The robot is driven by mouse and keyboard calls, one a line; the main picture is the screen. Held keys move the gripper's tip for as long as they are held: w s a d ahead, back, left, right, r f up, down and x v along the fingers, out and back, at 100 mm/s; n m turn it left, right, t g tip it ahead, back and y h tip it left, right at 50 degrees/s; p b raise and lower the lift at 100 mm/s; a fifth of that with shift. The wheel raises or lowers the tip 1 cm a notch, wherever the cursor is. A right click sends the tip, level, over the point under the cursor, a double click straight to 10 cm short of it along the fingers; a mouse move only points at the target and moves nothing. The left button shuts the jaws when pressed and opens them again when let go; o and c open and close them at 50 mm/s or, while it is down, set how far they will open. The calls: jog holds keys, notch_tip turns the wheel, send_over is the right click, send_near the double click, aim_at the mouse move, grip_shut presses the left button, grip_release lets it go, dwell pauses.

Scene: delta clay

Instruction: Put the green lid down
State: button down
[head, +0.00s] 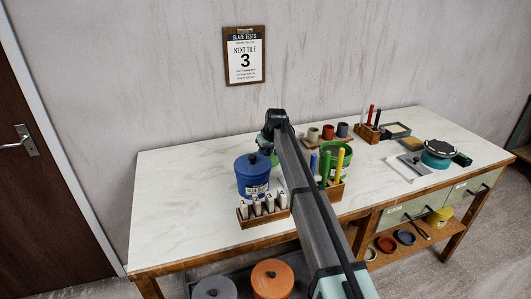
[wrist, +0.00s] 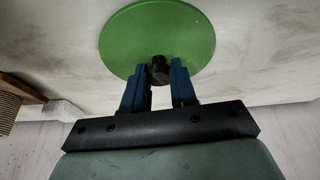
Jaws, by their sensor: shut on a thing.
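The green lid (wrist: 157,28) is a round flat disc with a dark knob (wrist: 159,70) in the wrist view. My gripper (wrist: 160,74) is shut on that knob, one blue finger on each side. In the head view only a small green piece of the lid (head: 275,159) shows beside the blue pot, and my arm hides the rest and the fingers. I cannot tell whether the lid touches the tabletop. The green pot (head: 325,163) stands without a lid to the right of my arm.
The lidded blue pot (head: 251,181) stands just left of my arm, behind a rack of numbered tiles (head: 246,219). Small cups (head: 328,132), a tool block (head: 366,133) and a teal banding wheel (head: 437,160) are farther right. The pale tabletop (head: 185,190) is clear at left.

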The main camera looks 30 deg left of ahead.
jog(key=shift+f, duration=0.1)
jog(key=c, duration=0.9)
grip_release()
jog(key=v, duration=1.2)
jog(key=shift+w+d, duration=0.1)
